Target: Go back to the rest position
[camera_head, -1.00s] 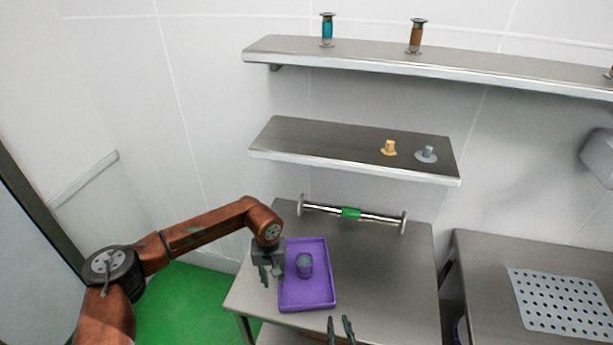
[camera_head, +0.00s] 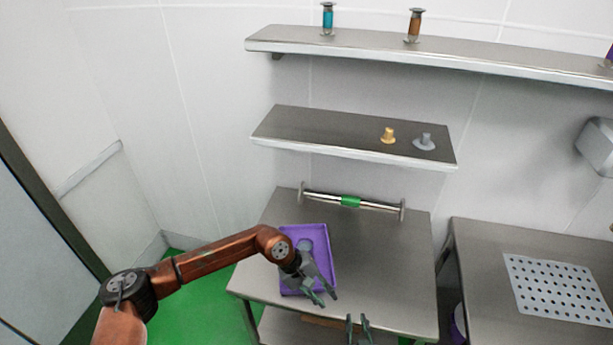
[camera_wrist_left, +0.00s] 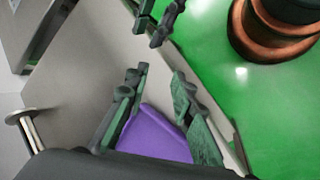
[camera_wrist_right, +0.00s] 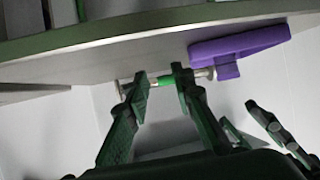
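My left gripper (camera_head: 322,294) is open and empty, above the front right part of the purple tray (camera_head: 288,284) on the steel table. Its two fingers are spread in the left wrist view (camera_wrist_left: 155,92). The round cup (camera_head: 304,245) in the tray is partly hidden behind my left wrist. My right gripper (camera_head: 358,320) is at the table's front edge. The right gripper's fingertips also show at the top of the left wrist view.
A metal bar with a green middle (camera_head: 350,202) lies at the table's back. A shelf (camera_head: 300,130) above holds a yellow piece (camera_head: 388,135) and a grey piece (camera_head: 425,141). A perforated plate (camera_head: 556,290) lies on the right-hand table. The table's right half is clear.

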